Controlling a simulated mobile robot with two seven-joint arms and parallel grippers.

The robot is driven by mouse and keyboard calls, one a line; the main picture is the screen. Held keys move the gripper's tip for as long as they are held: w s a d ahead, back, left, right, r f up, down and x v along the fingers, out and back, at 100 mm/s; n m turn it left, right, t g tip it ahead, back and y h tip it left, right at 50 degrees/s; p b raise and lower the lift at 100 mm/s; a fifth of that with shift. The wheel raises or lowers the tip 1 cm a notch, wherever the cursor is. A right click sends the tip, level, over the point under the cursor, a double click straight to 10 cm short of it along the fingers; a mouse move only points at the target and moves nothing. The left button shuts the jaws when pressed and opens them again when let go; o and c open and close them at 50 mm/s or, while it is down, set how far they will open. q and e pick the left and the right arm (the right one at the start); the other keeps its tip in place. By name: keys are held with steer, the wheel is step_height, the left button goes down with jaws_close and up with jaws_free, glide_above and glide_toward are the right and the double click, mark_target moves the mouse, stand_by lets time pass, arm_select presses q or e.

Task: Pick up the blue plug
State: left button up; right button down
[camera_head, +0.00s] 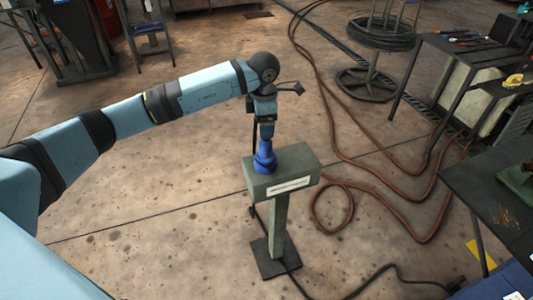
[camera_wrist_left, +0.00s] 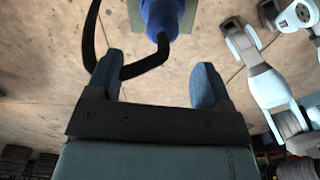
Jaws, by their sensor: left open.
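The blue plug (camera_head: 264,158) stands on the top of a grey-green box (camera_head: 297,170) carried by a post. It also shows at the top edge of the left wrist view (camera_wrist_left: 161,18), partly cut off. A black cable (camera_wrist_left: 88,40) loops from it to the left and passes by my left finger. My left gripper (camera_head: 266,138) is right above the plug in the head view, pointing down. In the left wrist view (camera_wrist_left: 157,62) its two fingers are apart, with no plug between them. Whether the fingertips touch the plug or cable cannot be told. My right gripper is not in view.
The post stands on a dark base plate (camera_head: 275,257). Brown hoses (camera_head: 375,165) coil on the floor to its right. A dark table (camera_head: 495,195) is at the right edge. A cable reel (camera_head: 370,80) stands behind. The floor left of the post is clear.

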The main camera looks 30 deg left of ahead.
mark_target(266, 147)
arm_select(q)
steer(key=f, duration=1)
steer(key=shift+w+d, duration=0.1)
steer(key=shift+d, duration=0.15)
steer(key=shift+r, duration=0.15)
steer(key=c, duration=1.1)
steer(key=shift+c, duration=0.2)
